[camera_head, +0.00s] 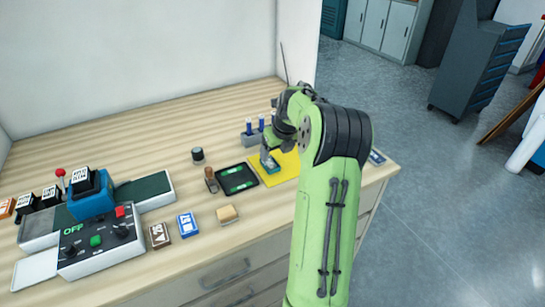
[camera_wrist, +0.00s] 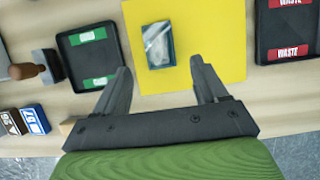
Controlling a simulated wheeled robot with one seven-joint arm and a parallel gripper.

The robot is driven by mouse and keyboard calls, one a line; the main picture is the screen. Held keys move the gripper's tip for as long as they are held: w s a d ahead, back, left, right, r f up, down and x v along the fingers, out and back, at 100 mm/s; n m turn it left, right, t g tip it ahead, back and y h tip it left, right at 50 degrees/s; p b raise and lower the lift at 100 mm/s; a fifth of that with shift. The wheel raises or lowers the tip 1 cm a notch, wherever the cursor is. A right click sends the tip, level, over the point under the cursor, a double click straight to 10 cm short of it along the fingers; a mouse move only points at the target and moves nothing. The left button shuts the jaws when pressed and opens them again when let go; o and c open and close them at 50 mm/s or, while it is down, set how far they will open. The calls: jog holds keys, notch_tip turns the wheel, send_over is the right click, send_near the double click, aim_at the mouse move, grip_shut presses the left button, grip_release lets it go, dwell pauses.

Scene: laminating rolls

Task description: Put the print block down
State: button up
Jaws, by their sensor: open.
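The print block looks to be the small teal block with a grey, shiny top that lies on a yellow sheet; it shows in the wrist view (camera_wrist: 158,45) and in the head view (camera_head: 270,164). The yellow sheet (camera_wrist: 208,35) lies flat on the wooden worktop. My gripper (camera_wrist: 160,75) is open, its two fingers spread left and right with the block between and just beyond their tips. No finger touches the block in the wrist view. In the head view my gripper is partly hidden by my green arm.
A black tray with green labels (camera_wrist: 88,58) lies left of the yellow sheet, and a black tray with red WASTE labels (camera_wrist: 286,30) lies right. A wooden-handled stamp (camera_head: 211,180) stands beside the green-labelled tray. A blue and grey machine (camera_head: 95,205) fills the worktop's left side.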

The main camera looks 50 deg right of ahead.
jog(key=d+v, duration=0.1)
jog(key=v, duration=0.4)
jog(key=s+a+r+n, duration=0.2)
jog(key=a+r+n, duration=0.2)
jog(key=a+n, duration=0.6)
jog(key=s+a+r+n, duration=0.2)
jog(key=a+r+n, duration=0.2)
jog(key=a+n, duration=0.65)
jog(key=s+a+f+n+t+y, duration=0.1)
jog(key=s+a+f+n, duration=0.1)
jog(key=s+a+n, duration=1.2)
jog(key=s+n, duration=0.2)
jog(key=n, duration=0.3)
jog(key=shift+s+a+p, duration=0.25)
jog(key=shift+p, duration=0.05)
jog(key=shift+r+p, duration=0.8)
jog(key=shift+p, duration=0.05)
